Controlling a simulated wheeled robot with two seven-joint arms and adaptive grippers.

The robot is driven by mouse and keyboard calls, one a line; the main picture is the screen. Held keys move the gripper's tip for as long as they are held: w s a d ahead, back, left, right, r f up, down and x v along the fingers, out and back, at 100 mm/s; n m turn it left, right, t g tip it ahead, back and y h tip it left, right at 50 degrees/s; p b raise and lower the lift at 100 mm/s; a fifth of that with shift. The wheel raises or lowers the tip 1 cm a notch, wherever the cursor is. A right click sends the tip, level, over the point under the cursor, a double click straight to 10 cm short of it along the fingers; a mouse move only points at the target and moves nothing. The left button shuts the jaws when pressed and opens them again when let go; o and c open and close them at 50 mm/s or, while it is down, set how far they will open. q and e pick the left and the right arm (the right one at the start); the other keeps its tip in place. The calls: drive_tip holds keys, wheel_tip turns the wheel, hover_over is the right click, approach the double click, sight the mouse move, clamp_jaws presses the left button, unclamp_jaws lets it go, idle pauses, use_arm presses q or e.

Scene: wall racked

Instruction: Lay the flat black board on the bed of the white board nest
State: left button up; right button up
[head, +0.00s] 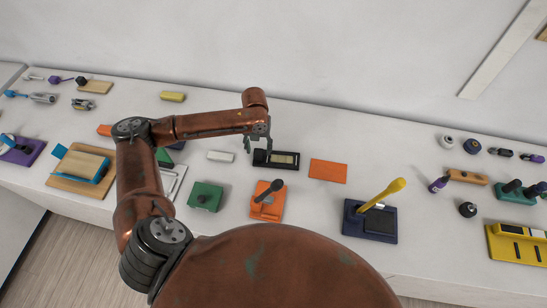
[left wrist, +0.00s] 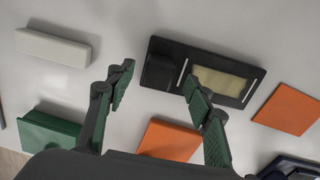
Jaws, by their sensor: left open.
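My left gripper (head: 258,147) is open and empty, its fingers pointing down over the table near the left end of a flat black piece (head: 262,163). In the left wrist view, the open gripper (left wrist: 157,80) shows in front of this black piece (left wrist: 207,58). The piece has a raised dark block at its left, two pale strips and a beige panel; I cannot tell for sure that it is the task's board. A white frame-like piece (head: 177,188), possibly the board nest, lies partly hidden behind my left arm. My right gripper is not in view.
A white block (head: 220,156) lies left of the black piece and an orange plate (head: 328,171) right of it. A green block (head: 205,197) and an orange base with a dark handle (head: 267,201) stand in front. A yellow lever (head: 385,192) rises at the right.

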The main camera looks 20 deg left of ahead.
use_arm(q)
wheel_tip(320, 180, down, 3)
drive_tip(key=shift+r, duration=0.25)
clamp_jaws()
idle(0.4)
